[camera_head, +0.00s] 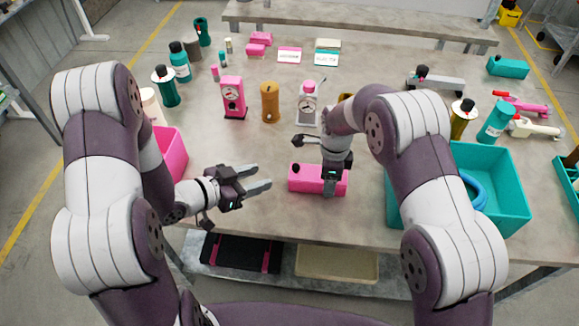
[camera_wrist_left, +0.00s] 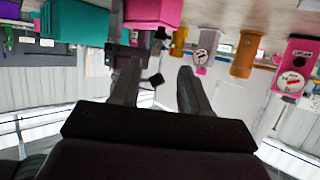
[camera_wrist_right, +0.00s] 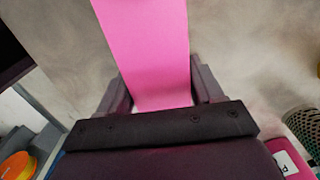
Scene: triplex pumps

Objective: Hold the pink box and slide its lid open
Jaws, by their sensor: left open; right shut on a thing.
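The pink box (camera_head: 305,178) lies near the front middle of the table, long side left to right, with a dark round spot at its left end. My right gripper (camera_head: 333,183) points down over the box's right part and is shut on it. In the right wrist view the pink box (camera_wrist_right: 150,55) runs between the two fingers. My left gripper (camera_head: 258,180) is open and empty, just left of the box, its fingers pointing right toward it. The left wrist view shows its two spread fingers (camera_wrist_left: 155,90) with nothing between them. I cannot make out the lid's edge.
A pink bin (camera_head: 172,150) stands at left behind my left arm. A teal bin (camera_head: 500,190) with a blue ring stands at right.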

